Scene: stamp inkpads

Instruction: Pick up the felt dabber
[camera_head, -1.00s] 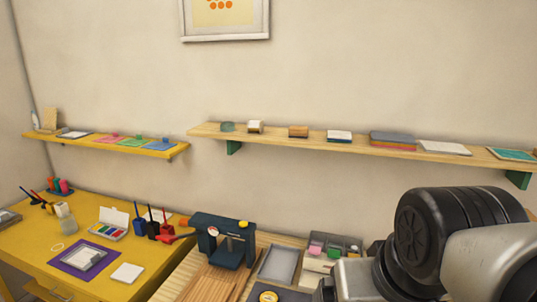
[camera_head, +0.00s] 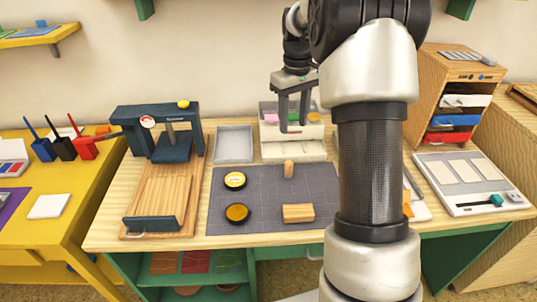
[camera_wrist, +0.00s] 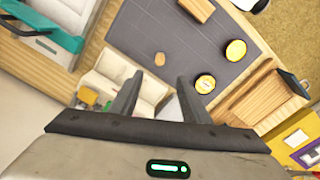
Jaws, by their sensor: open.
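The felt dabber looks to be the small upright wooden peg (camera_head: 288,168) near the back edge of the grey mat (camera_head: 262,222). In the wrist view it shows as a small tan shape (camera_wrist: 160,58) just beyond the gap between the fingertips. The peg's felt end cannot be made out.
Two round yellow-topped tins (camera_head: 235,180) (camera_head: 237,213) and a wooden block (camera_head: 297,213) lie on the mat. A press (camera_head: 165,130) stands left, a grey tray (camera_head: 234,144) and white organizer (camera_head: 290,150) behind. A drawer cabinet (camera_head: 450,100) stands right. My arm hides the mat's right side.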

